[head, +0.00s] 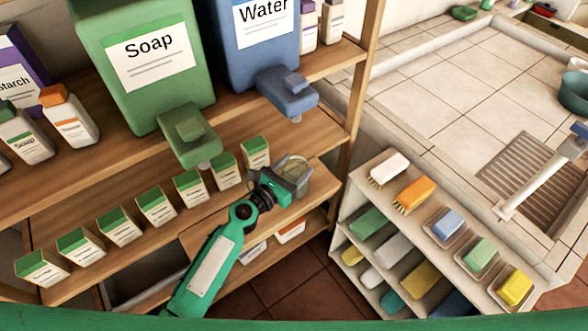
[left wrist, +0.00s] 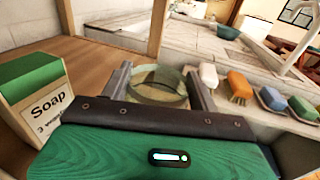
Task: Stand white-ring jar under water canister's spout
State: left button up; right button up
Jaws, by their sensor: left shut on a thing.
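The blue water canister (head: 262,60) stands on the upper shelf, with its blue spout (head: 287,92) jutting over the shelf's front edge. My left gripper (head: 290,180) is shut on a clear glass jar (head: 295,167), which appears below the spout in the head view. In the left wrist view the jar's round rim (left wrist: 160,77) shows between the two fingers. The ring's colour is not clear, and the gripper hides the jar's lower part. I cannot tell whether the jar touches the board beneath. My right gripper is not in view.
A green soap canister (head: 150,60) stands left of the water canister. A row of small green-topped soap boxes (head: 157,206) lines the lower shelf, its end close left of my gripper. A shelf post (head: 358,85) and a rack of brushes and soaps (head: 400,210) are to the right.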

pick_arm(q)
jog(key=o, duration=1.3)
jog(key=shift+f, duration=0.1)
jog(key=shift+o, duration=0.2)
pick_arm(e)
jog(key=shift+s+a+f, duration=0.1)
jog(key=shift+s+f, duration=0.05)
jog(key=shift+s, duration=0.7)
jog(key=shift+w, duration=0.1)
pick_arm(q)
jog(key=shift+s+r, duration=0.1)
jog(key=shift+r, duration=0.1)
jog(key=b+v, duration=0.1)
jog(key=v, duration=1.1)
jog(key=shift+b, duration=0.35)
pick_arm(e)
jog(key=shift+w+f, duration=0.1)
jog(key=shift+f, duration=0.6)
